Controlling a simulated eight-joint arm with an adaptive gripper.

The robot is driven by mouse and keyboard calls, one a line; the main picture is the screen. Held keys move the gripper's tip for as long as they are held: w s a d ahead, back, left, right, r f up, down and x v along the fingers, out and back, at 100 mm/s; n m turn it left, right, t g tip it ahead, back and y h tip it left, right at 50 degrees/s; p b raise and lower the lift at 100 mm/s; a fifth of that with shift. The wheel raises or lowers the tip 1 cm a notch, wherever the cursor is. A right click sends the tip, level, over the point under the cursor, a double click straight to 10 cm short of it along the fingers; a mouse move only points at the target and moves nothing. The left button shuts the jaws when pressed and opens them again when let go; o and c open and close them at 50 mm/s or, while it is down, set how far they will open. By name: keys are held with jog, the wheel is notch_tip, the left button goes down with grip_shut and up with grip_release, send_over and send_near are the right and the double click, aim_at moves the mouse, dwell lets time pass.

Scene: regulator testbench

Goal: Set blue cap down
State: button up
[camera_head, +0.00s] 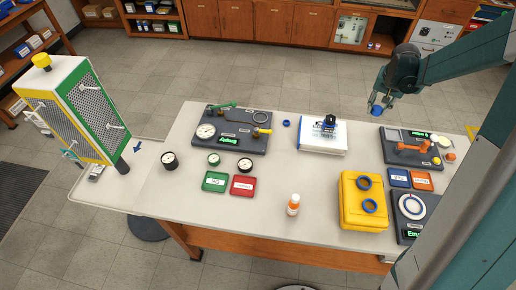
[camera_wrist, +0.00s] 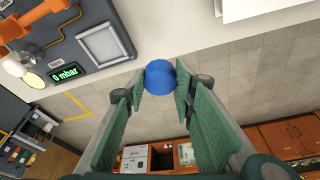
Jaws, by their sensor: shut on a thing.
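The blue cap (camera_wrist: 160,78) is a small round piece between the fingertips of my gripper (camera_wrist: 160,92) in the wrist view. My gripper (camera_head: 381,103) is shut on it. In the head view the blue cap (camera_head: 377,111) is a small blue spot at the fingertips, in the air near the back edge of the table (camera_head: 270,180). It hangs between the white box and the dark panel with the orange valve. The wrist view shows floor behind the cap.
A dark panel (camera_head: 409,139) with an orange valve stands right of my gripper, its display reading 0 mbar. A white box (camera_head: 322,137) stands to the left. A yellow case (camera_head: 363,201) bears blue rings. Bare tabletop lies between the white box and the panel.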

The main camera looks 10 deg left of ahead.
jog(key=a+n, duration=0.4)
jog(key=a, duration=1.8)
jog(key=n+y+b, duration=0.2)
jog(key=n+y, duration=0.1)
jog(key=n, duration=0.6)
send_over(199, 155)
jog(key=shift+s+d, duration=0.3)
jog(key=shift+s, duration=0.15)
jog(key=shift+f+b, duration=0.4)
jog(key=shift+f, duration=2.7)
jog(key=shift+f, duration=1.9)
jog(key=shift+f+b, duration=0.15)
jog(key=shift+b, duration=0.2)
